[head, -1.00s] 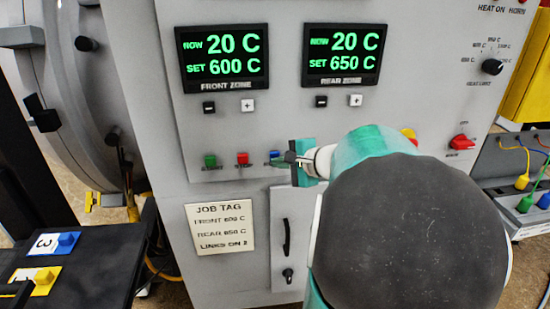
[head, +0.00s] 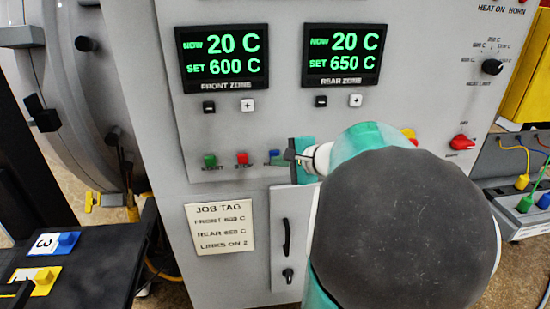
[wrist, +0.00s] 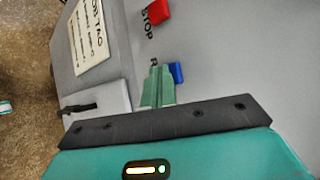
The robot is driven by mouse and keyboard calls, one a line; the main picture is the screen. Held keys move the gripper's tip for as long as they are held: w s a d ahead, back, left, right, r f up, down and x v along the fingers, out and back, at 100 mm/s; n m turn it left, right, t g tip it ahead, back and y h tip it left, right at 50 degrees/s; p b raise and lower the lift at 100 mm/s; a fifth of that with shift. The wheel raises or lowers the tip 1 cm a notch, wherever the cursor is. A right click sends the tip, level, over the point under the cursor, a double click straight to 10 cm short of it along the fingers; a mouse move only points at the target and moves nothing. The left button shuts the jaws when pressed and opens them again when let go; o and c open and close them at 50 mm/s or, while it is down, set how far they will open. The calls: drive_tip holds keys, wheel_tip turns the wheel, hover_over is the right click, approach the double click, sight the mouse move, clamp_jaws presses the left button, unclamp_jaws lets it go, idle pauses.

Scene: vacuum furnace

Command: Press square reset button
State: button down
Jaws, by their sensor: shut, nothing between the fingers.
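The blue square reset button (head: 274,156) is on the grey furnace panel, to the right of the red stop button (head: 242,158). My gripper (head: 290,155) is just right of it in the head view and hides part of it and its label. In the wrist view, the blue button (wrist: 177,72) shows beside the tips of my gripper (wrist: 157,76), just to their right. A letter R shows near it. The fingers are shut and empty. I cannot tell whether the tips touch the panel.
A green button (head: 210,160) is at the left of the row. Two displays (head: 222,56) sit above, with small plus and minus keys. A job tag (head: 220,227) and a door handle (head: 287,238) are below. A red switch (head: 461,142) is at the right.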

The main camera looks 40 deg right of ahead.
drive_tip(key=shift+s+a, duration=0.5)
drive_tip(key=shift+s, duration=0.2)
drive_tip(key=shift+s+a, duration=0.75)
drive_tip(key=shift+s, duration=0.3)
drive_tip(key=shift+s+a, duration=0.7)
drive_tip(key=shift+s, duration=0.35)
